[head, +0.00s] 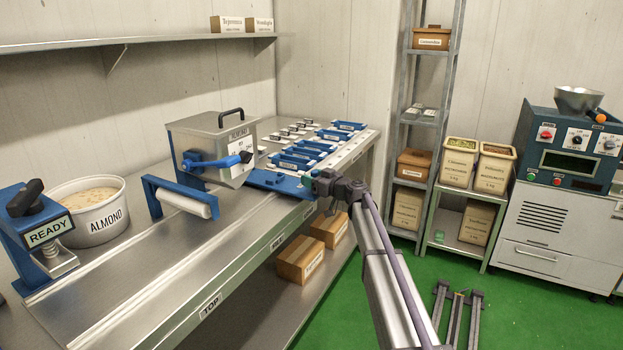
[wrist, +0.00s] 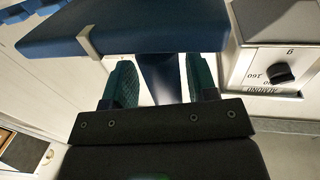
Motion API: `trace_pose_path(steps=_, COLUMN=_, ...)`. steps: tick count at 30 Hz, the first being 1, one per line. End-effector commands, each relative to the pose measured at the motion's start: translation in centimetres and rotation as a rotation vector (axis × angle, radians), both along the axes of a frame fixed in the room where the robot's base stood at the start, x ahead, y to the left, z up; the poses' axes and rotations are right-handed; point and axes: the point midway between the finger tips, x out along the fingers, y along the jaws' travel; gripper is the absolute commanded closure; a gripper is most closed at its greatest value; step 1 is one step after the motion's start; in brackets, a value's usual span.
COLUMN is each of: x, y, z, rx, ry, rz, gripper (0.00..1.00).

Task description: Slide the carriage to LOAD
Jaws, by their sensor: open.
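The carriage (head: 275,181) is a flat blue plate on the steel bench, beside a metal hopper box (head: 205,148) with a blue lever (head: 217,162). My gripper (head: 318,184) is at the plate's right end, by the bench's front edge. In the wrist view my gripper (wrist: 160,75) is open, with its two dark green fingers either side of a narrow blue bar (wrist: 163,82). The bar joins a wide blue plate (wrist: 120,30). Whether the fingers touch the bar I cannot tell. The label TOP (head: 209,307) is on the bench's front edge; I cannot read LOAD anywhere.
Several blue trays (head: 300,155) lie behind the carriage. A white roller (head: 183,199), an ALMOND tub (head: 90,208) and a READY clamp (head: 45,232) stand to the left. Cardboard boxes (head: 300,262) sit on the lower shelf. A dial box (wrist: 280,55) shows at right in the wrist view.

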Motion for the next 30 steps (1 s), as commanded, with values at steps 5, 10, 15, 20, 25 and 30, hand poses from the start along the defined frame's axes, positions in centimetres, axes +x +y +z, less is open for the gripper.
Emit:
trace_pose_path(steps=5, x=-2.9, y=-2.9, z=0.0, rx=0.0, ry=0.0, rz=-0.003, gripper=0.47)
trace_pose_path(steps=10, x=-5.6, y=-5.9, z=0.0, rx=0.0, ry=0.0, rz=-0.003, gripper=0.47)
trace_pose_path(steps=15, x=-6.9, y=-7.5, z=0.0, rx=0.0, ry=0.0, rz=-0.003, gripper=0.47)
trace_pose_path(steps=20, x=-6.9, y=-7.6, z=0.0, rx=0.0, ry=0.0, rz=-0.002, gripper=0.47)
trace_pose_path(steps=25, x=-6.9, y=-7.6, z=0.0, rx=0.012, ry=0.013, rz=-0.002, gripper=0.47)
trace_pose_path(steps=30, x=-9.4, y=-6.5, z=-2.0, rx=0.083, ry=0.278, rz=0.07, gripper=0.47)
